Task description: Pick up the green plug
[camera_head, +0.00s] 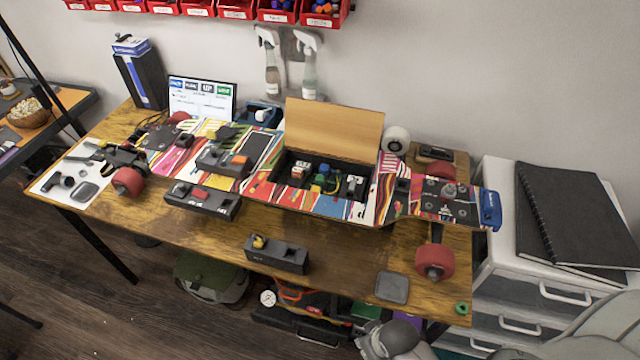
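An open black compartment (274,178) in the middle of the colourful skateboard (390,205) holds several small coloured blocks. A small green piece (331,184) lies among them, beside blue and yellow ones; it is too small to tell if it is the plug. A green ring-like piece (461,308) lies at the table's front right corner. My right gripper (392,342) is low at the bottom edge, in front of the table and well away from the compartment. Its fingers are not clear enough to tell their opening. My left gripper is not in view.
The compartment's wooden lid (334,128) stands open behind it. A black block with a yellow piece (277,254) and a grey square pad (392,287) lie on the wooden table (345,275). White drawers (510,250) with black notebooks (575,215) stand at right.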

